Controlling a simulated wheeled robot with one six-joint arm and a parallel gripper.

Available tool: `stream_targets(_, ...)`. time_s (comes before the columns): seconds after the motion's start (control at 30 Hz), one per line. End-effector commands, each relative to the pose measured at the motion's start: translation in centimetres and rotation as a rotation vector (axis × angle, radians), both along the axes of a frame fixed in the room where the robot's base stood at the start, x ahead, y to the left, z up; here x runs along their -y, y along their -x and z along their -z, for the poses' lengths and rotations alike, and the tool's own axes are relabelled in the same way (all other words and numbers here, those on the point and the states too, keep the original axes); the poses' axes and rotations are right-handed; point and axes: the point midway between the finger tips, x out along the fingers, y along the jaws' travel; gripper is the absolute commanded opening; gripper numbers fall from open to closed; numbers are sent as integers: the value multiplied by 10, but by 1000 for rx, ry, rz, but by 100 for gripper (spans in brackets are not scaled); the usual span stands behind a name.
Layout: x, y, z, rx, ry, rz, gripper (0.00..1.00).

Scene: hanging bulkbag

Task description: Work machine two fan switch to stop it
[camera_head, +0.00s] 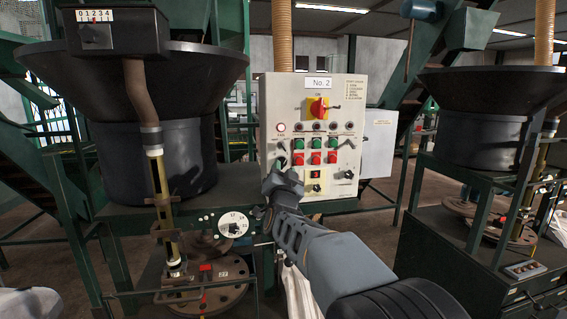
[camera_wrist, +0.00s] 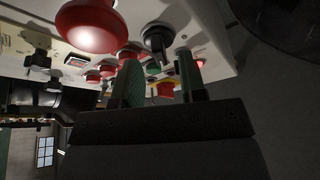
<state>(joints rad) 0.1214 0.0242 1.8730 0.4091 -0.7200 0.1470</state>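The machine two control panel (camera_head: 345,100) is light grey and marked No. 2. At its left a red-ringed round lamp (camera_head: 281,127) has FAN lettered under it. A dark rotary switch (camera_head: 281,161) sits below that lamp, partly screened by my gripper (camera_head: 283,184). My gripper is right in front of the panel's lower left. In the wrist view its two fingers (camera_wrist: 159,72) stand apart with a gap between them. A black knob (camera_wrist: 157,40) shows just beyond the gap, not clearly between the fingers. I cannot tell its setting or any contact.
Red and green push buttons (camera_head: 316,150) fill the panel's middle, below a red and yellow main switch (camera_head: 318,107). A large red button (camera_wrist: 92,25) is close in the wrist view. A black hopper (camera_head: 150,150) stands left, and a second machine (camera_head: 490,120) right.

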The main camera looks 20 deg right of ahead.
Motion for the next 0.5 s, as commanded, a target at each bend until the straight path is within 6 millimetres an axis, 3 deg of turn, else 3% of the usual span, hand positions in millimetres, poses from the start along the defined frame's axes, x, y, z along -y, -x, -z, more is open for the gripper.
stream_targets(0.2, 7, -15, -6, -1, -2, 0, 38)
stream_targets(0.5, 8, -19, -7, 0, -1, 0, 38)
